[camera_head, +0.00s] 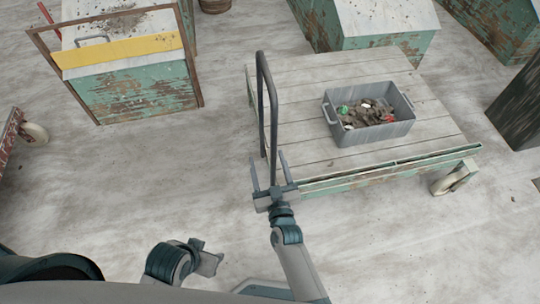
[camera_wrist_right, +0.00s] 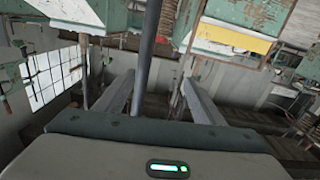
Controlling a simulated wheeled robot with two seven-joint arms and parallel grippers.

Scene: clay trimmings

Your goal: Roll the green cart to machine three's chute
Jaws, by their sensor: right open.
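The green cart (camera_head: 310,100) is a flat trolley with a pale plank deck, worn green sides and a grey upright handle (camera_head: 262,100) at its left end. My right gripper (camera_head: 269,166) is open at the handle's near post. In the right wrist view a grey post (camera_wrist_right: 146,50) stands between the two spread fingers (camera_wrist_right: 160,90); I cannot tell whether they touch it. My left gripper (camera_head: 207,260) shows small and partly at the bottom; its jaw state is unclear. I see no number marking machine three or its chute.
A grey bin (camera_head: 345,139) of clay trimmings sits on the deck. A green machine with a yellow band (camera_head: 120,52) stands at upper left. More worn green cabinets (camera_head: 385,42) stand behind the cart. A wheeled thing (camera_head: 32,132) is at the left edge. Floor left of the cart is clear.

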